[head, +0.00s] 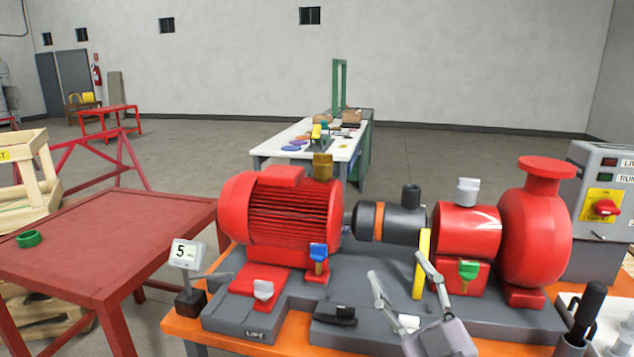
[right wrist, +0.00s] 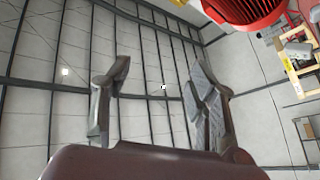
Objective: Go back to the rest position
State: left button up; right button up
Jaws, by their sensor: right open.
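My right gripper (head: 402,272) is in the head view at the front of the pump skid, its fingers pointing up and spread apart with nothing between them. In the right wrist view its two fingers (right wrist: 162,95) are also apart and empty, with the ceiling behind them. The skid's grey base (head: 375,265) carries a red motor (head: 290,212), a black and orange coupling part (head: 390,222) and a red pump (head: 535,235). A yellow upright piece (head: 422,265) stands just behind the gripper; I cannot tell whether they touch. My left gripper is not in view.
A grey control box (head: 598,245) with a red switch stands at the right. A small display reading 5 (head: 186,253) stands at the front left. A red table (head: 110,240) with a green ring (head: 29,239) is at the left. A white-topped table (head: 290,145) stands behind.

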jog(key=s+d+f+m+g+h, duration=0.2)
jog(key=d+f+g, duration=0.1)
jog(key=f, duration=0.5)
jog(key=s+d+f+m+g+h, duration=0.2)
jog(key=s+f+m+g+h, duration=0.1)
jog(key=f, duration=0.5)
jog(key=s+d+f+m+g+h, duration=0.2)
jog(key=d+f+g, duration=0.1)
jog(key=f, duration=0.5)
jog(key=s+f+g, duration=0.5)
jog(key=s+f, duration=0.2)
jog(key=s, duration=0.2)
jog(key=s+f+g, duration=0.4)
jog(key=s+f, duration=0.3)
jog(key=s, duration=0.3)
notch_tip(320, 180, down, 26)
jog(key=s+g, duration=0.1)
jog(key=s, duration=0.1)
jog(key=s+d+f+g+p, duration=0.1)
jog(key=s+d+f, duration=0.1)
jog(key=s+f, duration=1.1)
jog(key=s, duration=0.2)
jog(key=shift+s+d+f, duration=0.25)
jog(key=shift+s+f, duration=0.15)
jog(key=shift+c, duration=0.3)
